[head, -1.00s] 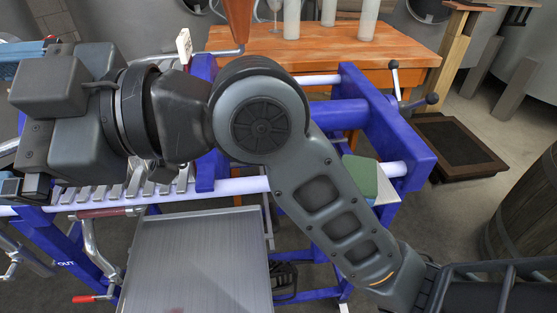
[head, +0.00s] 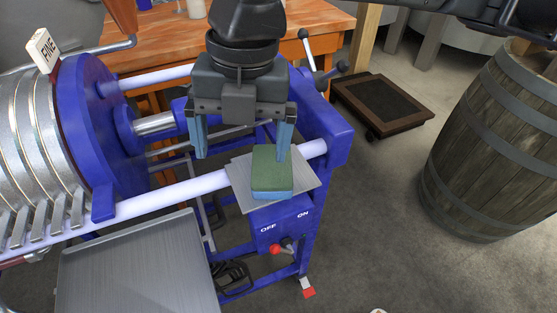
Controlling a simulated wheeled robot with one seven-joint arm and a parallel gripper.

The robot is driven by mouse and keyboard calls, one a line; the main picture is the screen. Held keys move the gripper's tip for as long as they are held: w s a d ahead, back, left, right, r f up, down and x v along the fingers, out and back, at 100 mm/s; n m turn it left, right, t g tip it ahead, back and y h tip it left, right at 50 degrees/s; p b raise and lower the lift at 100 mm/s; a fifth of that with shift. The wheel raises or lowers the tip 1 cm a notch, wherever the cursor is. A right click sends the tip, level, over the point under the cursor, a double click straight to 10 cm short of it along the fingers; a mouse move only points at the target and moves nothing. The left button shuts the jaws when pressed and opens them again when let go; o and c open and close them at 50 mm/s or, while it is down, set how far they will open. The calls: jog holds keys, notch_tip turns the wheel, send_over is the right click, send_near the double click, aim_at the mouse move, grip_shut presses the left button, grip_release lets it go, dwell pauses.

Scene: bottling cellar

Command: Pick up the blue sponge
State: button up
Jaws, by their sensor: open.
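The blue sponge (head: 272,188) has a green upper face and blue sides. It lies flat on a small grey metal plate (head: 243,188) at the right end of the blue filter machine. My gripper (head: 243,146) points down with its two blue-grey fingers apart and nothing between them. Its right finger overlaps the sponge's far edge in the picture. Its left finger is to the left of the sponge, over the machine's rails. I cannot tell whether the right finger touches the sponge.
The blue machine frame (head: 325,125) and its pale rail (head: 180,192) lie close to the plate. A switch box (head: 283,222) marked OFF and ON is below it. A metal tray (head: 135,268) is at lower left, a barrel (head: 495,140) at right.

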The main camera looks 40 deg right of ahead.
aim_at(272, 170)
jog(key=d, duration=0.1)
jog(key=d+h, duration=0.1)
jog(key=d, duration=0.1)
jog(key=shift+s+d+f+g, duration=0.1)
jog(key=shift+s+d+g, duration=0.2)
jog(key=shift+s+d, duration=0.1)
jog(key=shift+d+f, duration=0.2)
jog(key=shift+f, duration=0.05)
jog(key=shift+s+f, duration=0.1)
jog(key=shift+f, duration=3.5)
jog(key=shift+c, duration=0.2)
jog(key=c, duration=1.2)
jog(key=shift+o, duration=0.2)
jog(key=shift+r, duration=0.15)
